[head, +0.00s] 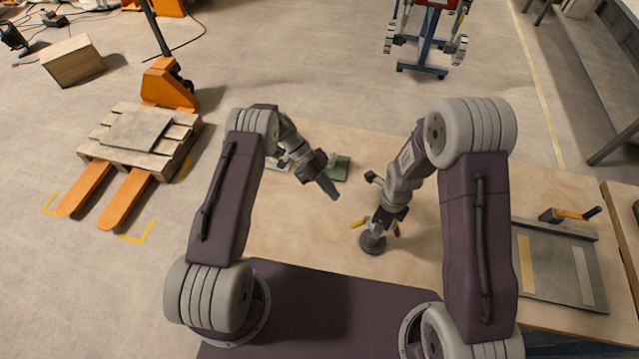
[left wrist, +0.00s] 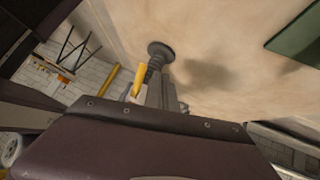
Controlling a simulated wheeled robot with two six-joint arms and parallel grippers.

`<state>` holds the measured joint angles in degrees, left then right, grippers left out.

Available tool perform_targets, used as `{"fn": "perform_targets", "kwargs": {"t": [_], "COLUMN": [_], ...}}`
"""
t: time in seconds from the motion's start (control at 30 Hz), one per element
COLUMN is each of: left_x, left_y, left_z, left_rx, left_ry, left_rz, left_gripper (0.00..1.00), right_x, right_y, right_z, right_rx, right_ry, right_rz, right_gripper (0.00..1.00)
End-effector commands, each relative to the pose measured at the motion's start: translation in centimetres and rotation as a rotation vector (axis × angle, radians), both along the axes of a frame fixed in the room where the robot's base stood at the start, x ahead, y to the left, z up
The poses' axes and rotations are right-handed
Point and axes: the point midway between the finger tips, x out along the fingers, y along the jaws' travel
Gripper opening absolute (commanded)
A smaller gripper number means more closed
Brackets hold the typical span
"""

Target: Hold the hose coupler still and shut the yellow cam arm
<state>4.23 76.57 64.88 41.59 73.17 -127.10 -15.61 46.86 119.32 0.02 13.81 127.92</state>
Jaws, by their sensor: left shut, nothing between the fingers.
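In the left wrist view the coupler's round dark base (left wrist: 160,49) and the yellow cam arm (left wrist: 139,80) show beyond my gripper. My left gripper (head: 331,190) is shut and empty, above the table, up and left of the coupler and apart from it. My right gripper (head: 380,222) is right at the coupler's top; its wrist hides the fingers, so I cannot tell its grip.
A grey panel (head: 560,262) with an orange-handled tool (head: 571,214) is at the right. A pallet truck (head: 168,85) with a pallet stands on the floor, left. The table left of the coupler is clear.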

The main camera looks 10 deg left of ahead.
Motion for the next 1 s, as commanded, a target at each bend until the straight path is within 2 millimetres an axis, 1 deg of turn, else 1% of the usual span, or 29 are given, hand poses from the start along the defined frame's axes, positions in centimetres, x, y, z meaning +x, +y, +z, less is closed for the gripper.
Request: {"fn": "perform_targets", "kwargs": {"t": [0.03, 0.1, 0.2, 0.3, 0.47, 1.0], "left_x": [0.4, 0.9, 1.4, 1.7, 1.9, 1.9], "left_y": [1.1, 2.4, 3.9, 4.9, 5.4, 5.4], "left_z": [0.2, 0.5, 0.8, 1.1, 1.2, 1.2], "left_rx": [0.000, 0.000, 0.001, 0.000, 0.001, 0.003], "left_ry": [-0.002, -0.001, -0.002, -0.001, 0.000, -0.001], "left_rz": [0.003, 0.001, 0.001, 0.002, 0.000, 0.002], "left_gripper": [0.00, 0.00, 0.00, 0.00, 0.00, 0.00], "right_x": [0.0, 0.0, 0.0, 0.0, 0.0, 0.0], "right_y": [0.0, 0.0, 0.0, 0.0, 0.0, 0.0], "right_z": [0.0, 0.0, 0.0, 0.0, 0.0, 0.0], "right_rx": [0.000, 0.000, 0.000, 0.000, 0.000, 0.000], "right_ry": [-0.001, -0.001, -0.001, 0.000, 0.000, 0.000], "right_rz": [0.000, 0.000, 0.000, 0.000, 0.000, 0.000], "right_gripper": [0.00, 0.00, 0.00, 0.00, 0.00, 0.00]}}
